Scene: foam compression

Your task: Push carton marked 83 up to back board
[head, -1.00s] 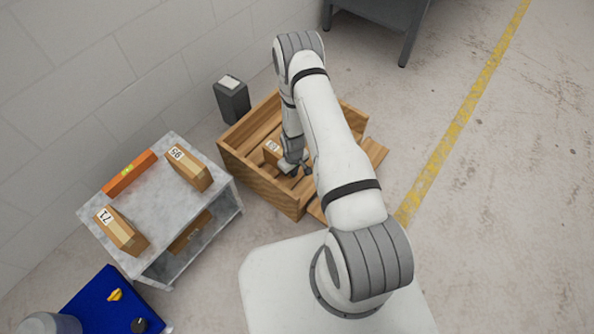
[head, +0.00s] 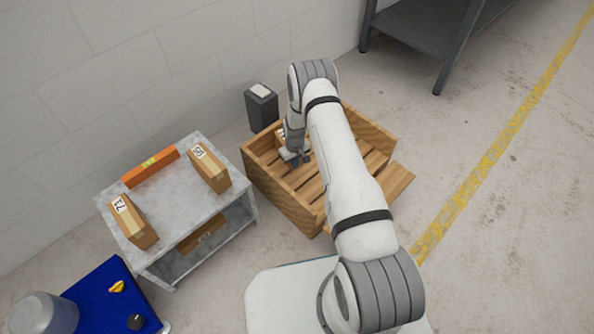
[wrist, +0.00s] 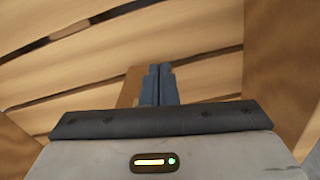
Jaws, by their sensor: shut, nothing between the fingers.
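A small tan carton (head: 281,136) with a white label stands inside the wooden crate (head: 282,196), near the crate's wall-side board. My arm hides most of it, and its number cannot be read now. Whether it touches the back board cannot be told. My gripper (head: 296,163) is low in the crate at the near side of the carton. In the wrist view my gripper (wrist: 158,70) is shut and empty, over the slatted floor. A tan edge (wrist: 130,88), probably the carton, shows just left of the fingers. Contact is unclear.
A grey bin (head: 261,107) stands behind the crate by the wall. The crate's slatted floor is bare to the right.

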